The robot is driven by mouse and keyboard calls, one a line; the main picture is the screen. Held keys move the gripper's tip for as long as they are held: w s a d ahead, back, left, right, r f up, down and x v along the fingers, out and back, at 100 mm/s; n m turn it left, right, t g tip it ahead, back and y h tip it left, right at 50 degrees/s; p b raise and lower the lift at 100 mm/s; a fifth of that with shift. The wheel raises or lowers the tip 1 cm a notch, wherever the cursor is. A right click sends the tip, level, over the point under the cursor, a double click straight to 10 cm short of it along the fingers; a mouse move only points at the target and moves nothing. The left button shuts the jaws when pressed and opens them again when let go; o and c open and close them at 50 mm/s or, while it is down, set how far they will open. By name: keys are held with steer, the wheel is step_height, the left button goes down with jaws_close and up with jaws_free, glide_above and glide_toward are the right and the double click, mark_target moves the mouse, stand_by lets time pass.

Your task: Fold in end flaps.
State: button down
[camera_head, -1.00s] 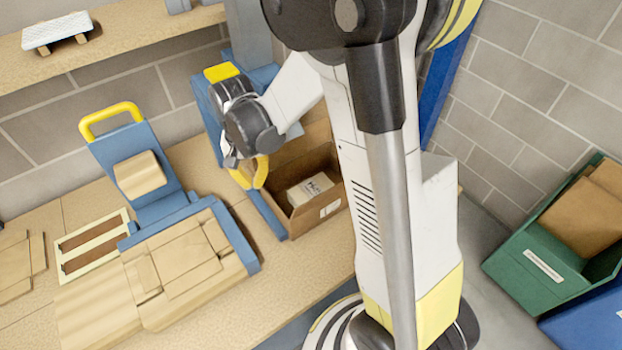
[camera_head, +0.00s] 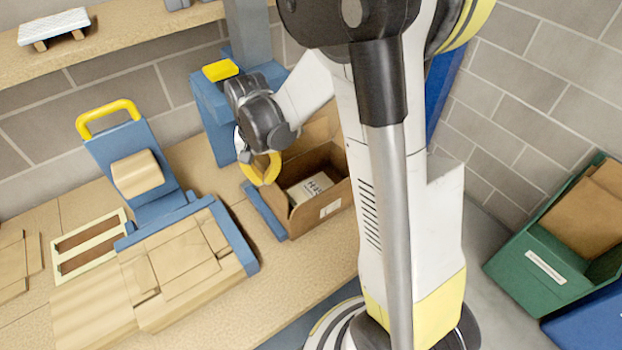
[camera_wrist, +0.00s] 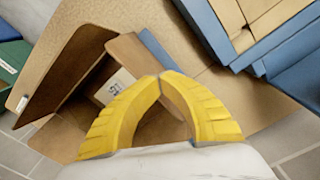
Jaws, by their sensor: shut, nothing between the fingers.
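An open brown cardboard box (camera_head: 325,215) stands on the workbench, with a white printed packet (camera_head: 310,188) inside. The box also shows in the wrist view, where the packet (camera_wrist: 115,88) is partly behind my gripper. A long flap (camera_wrist: 65,75) stands up on the left there. A shorter end flap (camera_wrist: 128,52) stands up behind the fingertips. My gripper (camera_wrist: 160,77) has yellow fingers with tips together and nothing between them. In the head view my gripper (camera_head: 262,178) is at the box's left end. Whether it touches the flap I cannot tell.
A blue fixture (camera_head: 265,212) borders the box's left side. A blue stand with a yellow handle (camera_head: 107,115) and flat cardboard (camera_head: 185,262) occupy the bench to the left. A green bin (camera_head: 550,265) with cardboard stands at right. A shelf (camera_head: 130,30) runs above.

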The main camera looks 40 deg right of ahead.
steer(key=shift+d, duration=2.5)
